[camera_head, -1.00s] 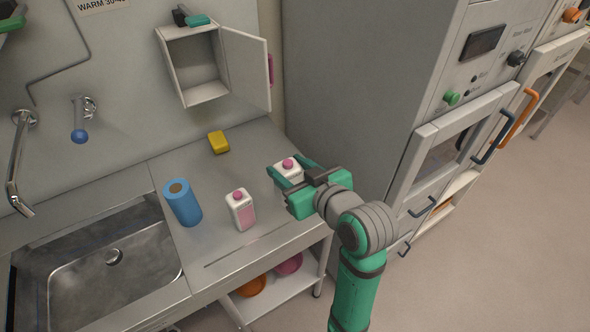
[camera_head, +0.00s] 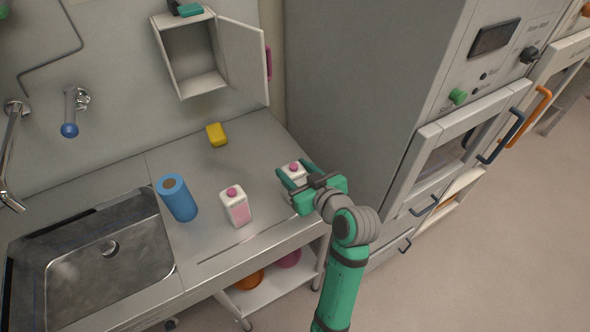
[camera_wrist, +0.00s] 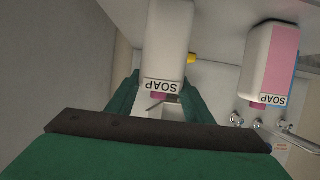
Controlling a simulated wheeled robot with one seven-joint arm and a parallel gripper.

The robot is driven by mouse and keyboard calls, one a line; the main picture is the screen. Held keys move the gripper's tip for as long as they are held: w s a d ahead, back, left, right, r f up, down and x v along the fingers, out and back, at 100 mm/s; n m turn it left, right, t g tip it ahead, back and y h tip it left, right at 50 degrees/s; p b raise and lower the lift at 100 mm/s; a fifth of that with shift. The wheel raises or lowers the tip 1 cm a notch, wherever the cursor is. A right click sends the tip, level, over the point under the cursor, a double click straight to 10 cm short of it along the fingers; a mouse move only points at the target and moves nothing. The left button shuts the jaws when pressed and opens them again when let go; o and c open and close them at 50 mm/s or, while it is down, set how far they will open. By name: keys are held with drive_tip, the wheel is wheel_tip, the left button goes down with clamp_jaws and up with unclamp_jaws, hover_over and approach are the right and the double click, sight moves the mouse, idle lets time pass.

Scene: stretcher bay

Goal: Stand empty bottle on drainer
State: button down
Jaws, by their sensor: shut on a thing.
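My gripper (camera_head: 297,184) is shut on a white soap bottle (camera_head: 291,171) with a pink cap, over the right end of the counter. In the wrist view this bottle (camera_wrist: 167,45) sits between the green fingers, and its visible side is plain white with no pink panel. I cannot tell whether its base touches the counter. A second soap bottle (camera_head: 236,209), white with a pink panel and pink cap, stands upright on the counter to the left; it also shows in the wrist view (camera_wrist: 268,60). I cannot make out a separate drainer.
A blue roll (camera_head: 177,198) stands beside the metal sink (camera_head: 85,262). A yellow block (camera_head: 216,135) lies at the back of the counter. An open wall cupboard (camera_head: 197,88) hangs above. A tall grey cabinet (camera_head: 352,95) stands close to the right of my gripper.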

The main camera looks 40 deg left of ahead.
drive_tip(key=shift+s+a, duration=0.2)
drive_tip(key=shift+f, duration=0.1)
drive_tip(key=c, duration=0.9)
unclamp_jaws()
drive_tip(key=shift+d, duration=0.1)
